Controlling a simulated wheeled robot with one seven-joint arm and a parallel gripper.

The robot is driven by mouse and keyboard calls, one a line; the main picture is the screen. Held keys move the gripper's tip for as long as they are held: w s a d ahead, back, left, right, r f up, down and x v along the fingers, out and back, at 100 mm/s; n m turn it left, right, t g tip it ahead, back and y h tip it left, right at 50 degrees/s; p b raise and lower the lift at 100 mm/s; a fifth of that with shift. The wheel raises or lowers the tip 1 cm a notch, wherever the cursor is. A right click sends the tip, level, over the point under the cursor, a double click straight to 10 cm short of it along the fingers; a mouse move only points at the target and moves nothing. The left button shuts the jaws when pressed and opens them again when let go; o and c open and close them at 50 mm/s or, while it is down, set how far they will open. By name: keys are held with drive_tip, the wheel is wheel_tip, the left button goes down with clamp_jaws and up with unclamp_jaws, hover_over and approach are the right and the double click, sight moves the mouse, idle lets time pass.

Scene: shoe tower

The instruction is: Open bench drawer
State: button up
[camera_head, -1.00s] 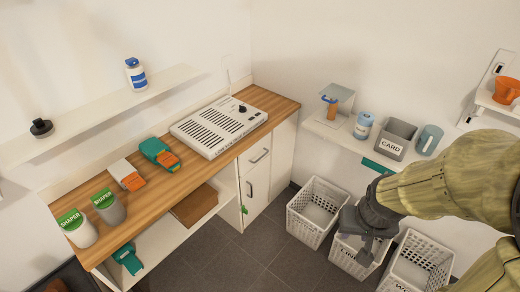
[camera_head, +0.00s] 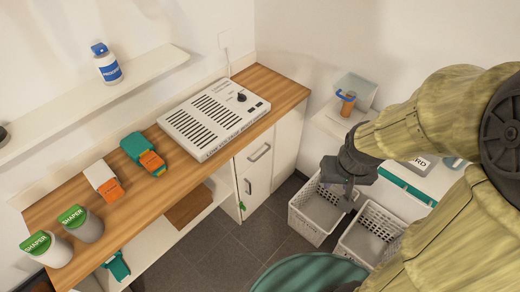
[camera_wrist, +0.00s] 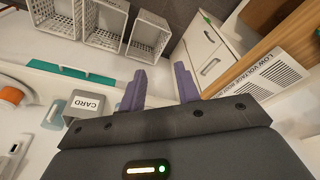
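The wooden-topped bench (camera_head: 165,190) has a white drawer front (camera_head: 268,142) at its right end, just below the worktop, with a grey bar handle (camera_head: 260,152). The drawer appears shut. Below it is a white door (camera_head: 254,188) with an upright handle (camera_head: 248,187). My gripper (camera_head: 346,200) is right of the drawer, over the white baskets, and apart from the handle. In the wrist view, its two purple fingers (camera_wrist: 162,80) are spread with nothing between them. The white cabinet fronts (camera_wrist: 203,48) show beyond the right finger there.
White baskets (camera_head: 320,208) stand on the dark tiled floor (camera_head: 220,245) right of the bench. A low-voltage device (camera_head: 214,118) sits on the worktop above the drawer. A wall shelf (camera_head: 330,122) is behind my gripper. Floor in front of the door is clear.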

drive_tip(key=shift+w, duration=0.25)
drive_tip(key=shift+s, duration=0.1)
drive_tip(key=w+a+f+n+t+y+b, duration=0.3)
drive_tip(key=w+f+n+t+b, duration=0.65)
drive_tip(key=w+f+b, duration=1.3)
drive_tip(key=a+f+n+t+y+b, duration=0.2)
drive_tip(key=f+n+b, duration=0.4)
drive_tip(key=f, duration=0.5)
drive_tip(key=a+f+n+t+y+b, duration=0.3)
drive_tip(key=a+f+n+b, duration=0.3)
drive_tip(key=f, duration=0.5)
drive_tip(key=shift+w+a+f+n+y+b, duration=0.15)
drive_tip(key=shift+a+n+y+b, duration=0.1)
drive_tip(key=shift+n+y+b, duration=0.4)
